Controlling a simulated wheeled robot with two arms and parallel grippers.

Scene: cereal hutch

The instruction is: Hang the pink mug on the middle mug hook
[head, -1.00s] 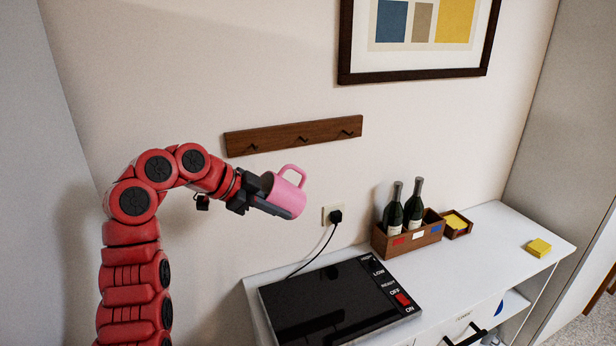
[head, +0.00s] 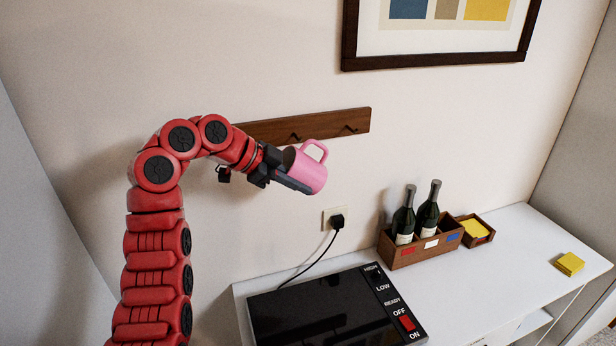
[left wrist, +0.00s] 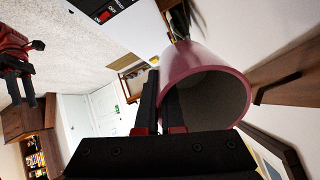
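The pink mug (head: 309,176) is held tilted in my left gripper (head: 292,181), below the wooden hook rail (head: 335,124). Its handle points up and to the right, apart from the middle mug hook (head: 295,137) as seen in the head view. The right-hand hook (head: 351,129) is also visible; the left-hand one is hidden behind my arm. In the left wrist view the mug (left wrist: 205,60) shows its open mouth, and the fingers close on its wall. My right gripper (left wrist: 20,92) shows at the left of that view, with its fingers apart and empty.
A white cabinet top (head: 500,240) stands below with a black hot plate (head: 315,312), a wooden box (head: 425,247) holding two bottles, and yellow notes (head: 570,263). A plug (head: 337,222) sits in the wall socket. A framed picture (head: 440,60) hangs above the rail.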

